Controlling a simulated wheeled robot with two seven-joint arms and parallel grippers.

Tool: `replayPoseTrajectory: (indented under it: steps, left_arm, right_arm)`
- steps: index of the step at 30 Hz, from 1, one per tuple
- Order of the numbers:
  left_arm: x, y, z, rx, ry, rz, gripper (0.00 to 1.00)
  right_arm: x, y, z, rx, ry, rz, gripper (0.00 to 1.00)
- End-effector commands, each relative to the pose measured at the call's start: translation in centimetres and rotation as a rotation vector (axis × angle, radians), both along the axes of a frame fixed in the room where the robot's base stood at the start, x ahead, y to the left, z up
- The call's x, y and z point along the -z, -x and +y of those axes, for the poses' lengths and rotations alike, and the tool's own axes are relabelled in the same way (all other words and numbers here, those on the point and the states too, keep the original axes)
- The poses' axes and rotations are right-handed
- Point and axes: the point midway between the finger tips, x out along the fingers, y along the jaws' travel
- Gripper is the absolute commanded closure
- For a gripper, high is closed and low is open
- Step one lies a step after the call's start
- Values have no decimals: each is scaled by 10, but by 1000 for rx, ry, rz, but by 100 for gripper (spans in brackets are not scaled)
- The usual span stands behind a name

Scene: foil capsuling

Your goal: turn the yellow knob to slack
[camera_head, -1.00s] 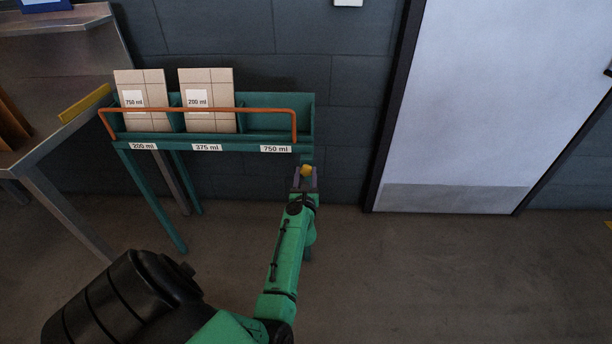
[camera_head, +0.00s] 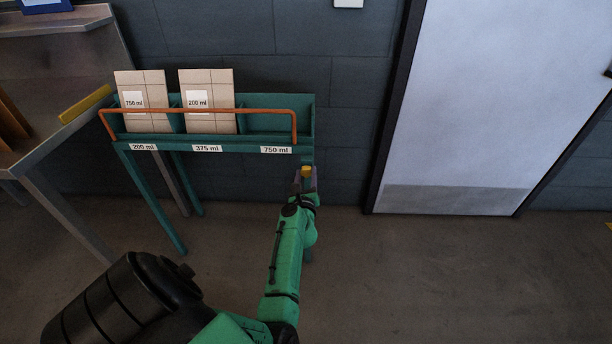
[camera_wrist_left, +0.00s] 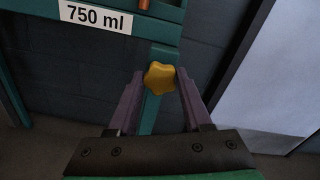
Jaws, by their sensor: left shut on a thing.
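The yellow knob (camera_head: 306,169) is a small star-shaped knob on the right front leg of the green rack (camera_head: 305,149), just below the 750 ml label. In the left wrist view the knob (camera_wrist_left: 159,78) sits between the tips of my left gripper (camera_wrist_left: 159,84). My left gripper (camera_head: 305,175) is shut on the knob, one finger on each side. My right gripper does not show in either view.
An orange rail (camera_head: 200,110) runs along the rack's front. Two carton stacks (camera_head: 143,90) (camera_head: 206,90) stand in the left and middle bays; the right bay is empty. A metal table (camera_head: 40,145) is at left, a pale door (camera_head: 470,100) at right. Floor right is clear.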

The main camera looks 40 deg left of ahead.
Motion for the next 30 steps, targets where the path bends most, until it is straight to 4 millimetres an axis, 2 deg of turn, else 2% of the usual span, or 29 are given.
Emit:
replayPoseTrajectory:
  steps: [1, 3, 12, 16, 20, 30]
  left_arm:
    - [2, 0, -1, 1, 5, 1, 47]
    - [2, 0, -1, 1, 5, 1, 20]
    - [0, 0, 0, 0, 1, 0, 20]
    - [-9, 0, 0, 0, 0, 0, 20]
    - [-29, 0, 0, 0, 0, 0, 20]
    - [-108, 0, 0, 0, 1, 0, 20]
  right_arm:
    - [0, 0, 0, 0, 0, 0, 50]
    - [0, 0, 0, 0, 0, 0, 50]
    - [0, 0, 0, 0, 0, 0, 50]
    - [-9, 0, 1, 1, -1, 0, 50]
    - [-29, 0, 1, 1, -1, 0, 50]
    - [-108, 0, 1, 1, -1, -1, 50]
